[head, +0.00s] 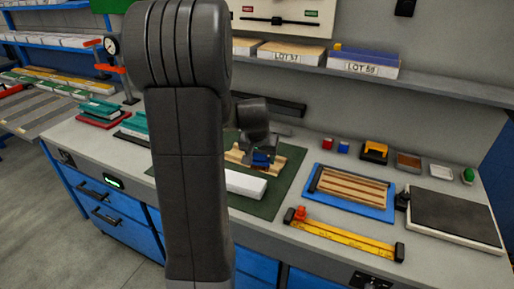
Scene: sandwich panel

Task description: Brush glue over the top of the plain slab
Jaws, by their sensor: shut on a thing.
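My gripper (257,150) is over the green mat, partly behind my own arm. It is shut on a small blue thing (261,160), which may be a brush; no bristles can be made out. The blue thing is at or just above a tan wooden piece (286,160) on the green mat (287,182); I cannot tell if they touch. A plain white slab (247,185) lies in front of the tan piece, its left end hidden by my arm. No glue can be made out on its top.
A blue tray (315,172) with a striped wooden panel stands right of the mat. A yellow bar tool (345,233) lies in front, a dark plate (455,216) far right. Small red and blue blocks stand behind the tray. A shelf (440,82) with lot boxes runs above.

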